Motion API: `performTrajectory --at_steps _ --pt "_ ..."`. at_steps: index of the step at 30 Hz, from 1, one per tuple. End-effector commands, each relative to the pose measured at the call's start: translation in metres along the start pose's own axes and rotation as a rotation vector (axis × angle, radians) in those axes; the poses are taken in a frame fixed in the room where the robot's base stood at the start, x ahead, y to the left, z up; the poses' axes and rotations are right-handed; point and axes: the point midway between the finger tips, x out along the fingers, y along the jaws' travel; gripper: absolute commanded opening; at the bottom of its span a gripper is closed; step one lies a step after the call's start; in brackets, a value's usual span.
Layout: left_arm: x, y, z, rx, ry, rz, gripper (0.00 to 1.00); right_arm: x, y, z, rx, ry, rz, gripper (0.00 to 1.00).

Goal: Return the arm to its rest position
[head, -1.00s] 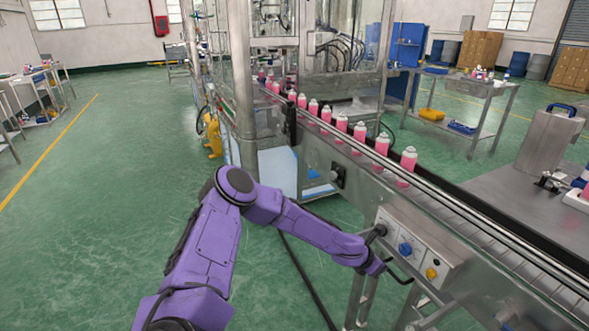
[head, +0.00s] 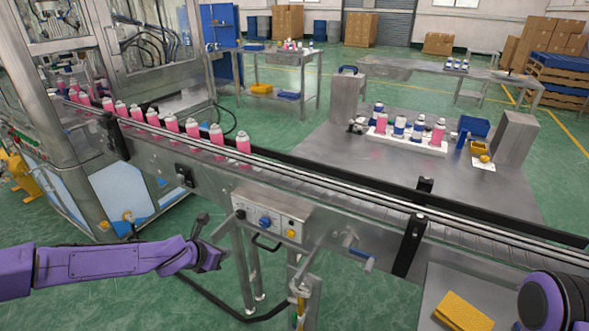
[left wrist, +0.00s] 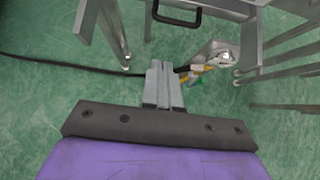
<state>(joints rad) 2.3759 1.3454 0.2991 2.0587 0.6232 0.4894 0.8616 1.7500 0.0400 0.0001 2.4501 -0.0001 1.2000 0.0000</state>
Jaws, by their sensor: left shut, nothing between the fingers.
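My left arm, purple, reaches in from the left in the head view. Its gripper (head: 217,258) is beside and a little below the left end of the conveyor's control panel (head: 270,222), apart from it. In the left wrist view the two grey fingers (left wrist: 163,85) are together with nothing between them, over the green floor. My right arm shows only as a purple and dark link (head: 552,305) at the lower right corner; its gripper is outside the view.
The conveyor (head: 330,200) carries a row of pink cans (head: 193,128) past the machine. Behind it, a steel table (head: 400,175) holds a white tray (head: 405,142) of cans. A yellow sponge-like block (head: 462,311) lies at the lower right.

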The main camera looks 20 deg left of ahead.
Motion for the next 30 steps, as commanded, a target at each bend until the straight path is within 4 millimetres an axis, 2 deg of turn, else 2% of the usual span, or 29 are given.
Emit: performTrajectory --at_steps 5,8,9,14,17,20,21,24,27,30 --pt "0.001 0.005 -0.004 0.112 0.025 0.036 0.0 0.0 0.0 0.0 0.0 0.0 0.0 0.43" --pt "-0.002 0.0 -0.021 0.361 0.106 0.091 0.0 0.0 0.0 0.0 0.0 0.0 0.0 0.43" --pt "-0.002 -0.008 -0.036 0.513 0.165 0.105 0.0 0.0 0.0 0.0 0.0 0.0 0.0 0.43" --pt "-0.004 -0.035 -0.093 0.992 0.361 0.096 0.0 0.0 0.0 0.0 0.0 0.0 0.0 0.43" --pt "-0.011 -0.051 -0.135 1.296 0.474 0.05 0.0 0.0 0.0 0.0 0.0 0.0 0.0 0.43" --pt "-0.025 -0.069 -0.183 1.634 0.577 -0.04 0.0 0.0 0.0 0.0 0.0 0.0 0.0 0.43" --pt "-0.033 -0.076 -0.204 1.775 0.612 -0.092 0.0 0.0 0.0 0.0 0.0 0.0 0.0 0.43" --pt "-0.056 -0.092 -0.252 2.072 0.658 -0.24 0.0 0.0 0.0 0.0 0.0 0.0 0.0 0.43" --pt "-0.076 -0.104 -0.288 2.249 0.67 -0.387 0.0 0.0 0.0 0.0 0.0 0.0 0.0 0.43" --pt "-0.087 -0.11 -0.311 2.34 0.678 -0.482 0.0 0.0 0.0 0.0 0.0 0.0 0.0 0.43"
